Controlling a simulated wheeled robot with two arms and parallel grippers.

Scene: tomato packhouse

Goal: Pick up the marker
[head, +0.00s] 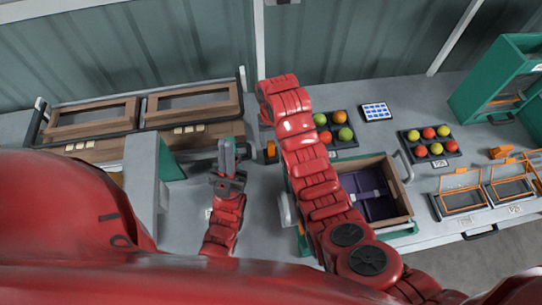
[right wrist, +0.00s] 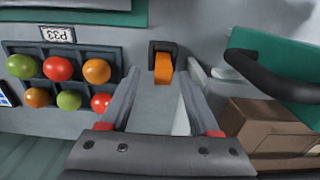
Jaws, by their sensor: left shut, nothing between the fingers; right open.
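An orange piece (head: 271,149), which may be the marker, stands in a small dark holder on the bench, left of the near tomato tray. It also shows in the right wrist view (right wrist: 163,68), upright in its holder (right wrist: 162,48). I cannot tell for sure that it is a marker. My right gripper (right wrist: 162,80) is open, its fingers to either side of the orange piece in that view; I see no contact. In the head view my right arm hides most of that gripper. My left gripper (head: 226,146) is shut and empty, left of the orange piece.
A tray of tomatoes (right wrist: 48,83) lies beside the holder. An open crate (head: 397,212) with a purple inside stands right of my right arm. Brown trays (head: 192,103) stand at the left. A second tomato tray (head: 430,146) and a green rack (head: 490,80) are at the right.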

